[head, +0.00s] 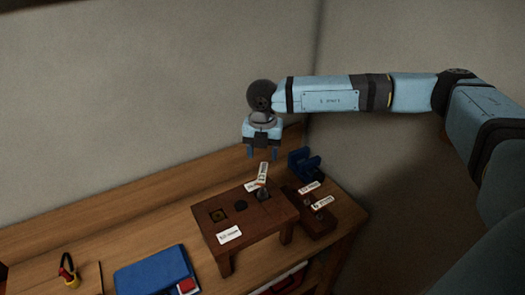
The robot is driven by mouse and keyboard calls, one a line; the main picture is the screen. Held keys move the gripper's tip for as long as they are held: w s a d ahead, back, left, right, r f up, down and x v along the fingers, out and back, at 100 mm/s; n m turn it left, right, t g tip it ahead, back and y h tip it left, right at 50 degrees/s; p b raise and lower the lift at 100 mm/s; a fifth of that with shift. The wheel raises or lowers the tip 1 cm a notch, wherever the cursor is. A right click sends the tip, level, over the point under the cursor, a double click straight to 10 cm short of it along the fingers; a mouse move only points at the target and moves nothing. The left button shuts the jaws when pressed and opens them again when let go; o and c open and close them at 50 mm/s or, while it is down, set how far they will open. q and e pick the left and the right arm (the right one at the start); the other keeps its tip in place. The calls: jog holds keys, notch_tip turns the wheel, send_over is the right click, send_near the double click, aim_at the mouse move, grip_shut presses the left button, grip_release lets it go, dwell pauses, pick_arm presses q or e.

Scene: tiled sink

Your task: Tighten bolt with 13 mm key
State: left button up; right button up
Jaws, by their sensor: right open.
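A small brown wooden stand (262,218) on the bench has several round spots on its top and white labels. A lower dark brown block (319,225) just right of the stand carries small grey pieces with white labels. The label text is too small to read, so I cannot tell which piece is the 13 mm key. My left gripper is not in view.
A blue bracket-like object (305,164) stands at the back right near the wooden backboard (150,215). A blue case (153,272) with a red patch lies at the front left. The bench ends at the right.

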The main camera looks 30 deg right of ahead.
aim_at(263, 172)
jog(key=shift+f+b, duration=0.5)
jog(key=shift+f, duration=0.5)
notch_tip(263, 172, down, 5)
jog(key=b, duration=0.3)
jog(key=shift+f, duration=0.15)
jog(key=shift+f+b, duration=0.75)
jog(key=shift+f, duration=0.15)
jog(key=shift+c, duration=0.4)
jog(key=c, duration=0.7)
jog(key=shift+c, duration=0.5)
